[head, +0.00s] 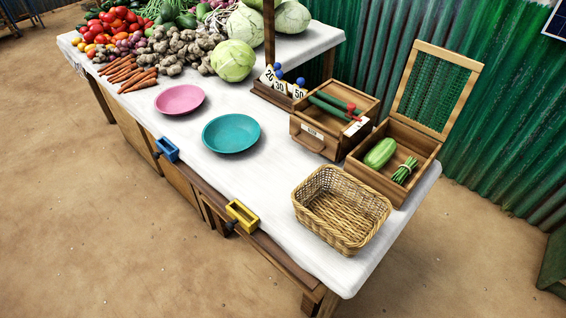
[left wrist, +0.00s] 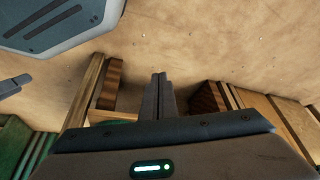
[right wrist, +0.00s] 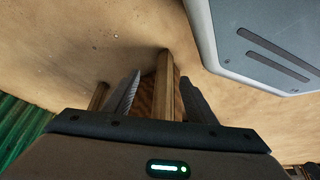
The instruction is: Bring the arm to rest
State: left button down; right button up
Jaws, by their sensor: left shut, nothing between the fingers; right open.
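My left gripper (left wrist: 158,92) shows in the left wrist view with its two fingers pressed together and nothing between them. Bare ground and wooden parts of the stall lie beyond it. My right gripper (right wrist: 160,95) shows in the right wrist view with its fingers spread apart. A wooden post (right wrist: 166,75) appears in the gap beyond the fingers, not gripped. Neither gripper shows in the head view. On the white table top (head: 270,195) lie a pink plate (head: 180,99) and a teal plate (head: 231,133), both empty.
An empty wicker basket (head: 342,208) stands at the near right corner. A wooden box (head: 335,118) and an open crate (head: 395,165) stand behind it. Blue (head: 166,149) and yellow (head: 241,215) holders sit at the front edge. Vegetables, including a cabbage (head: 232,60), fill the far end.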

pick_arm(q)
jog(key=s+f, duration=0.3)
jog(key=f, duration=0.6)
jog(key=shift+d+f+t, duration=0.3)
jog(key=shift+d+f, duration=0.05)
jog(key=shift+f, duration=0.05)
dwell(0.5)
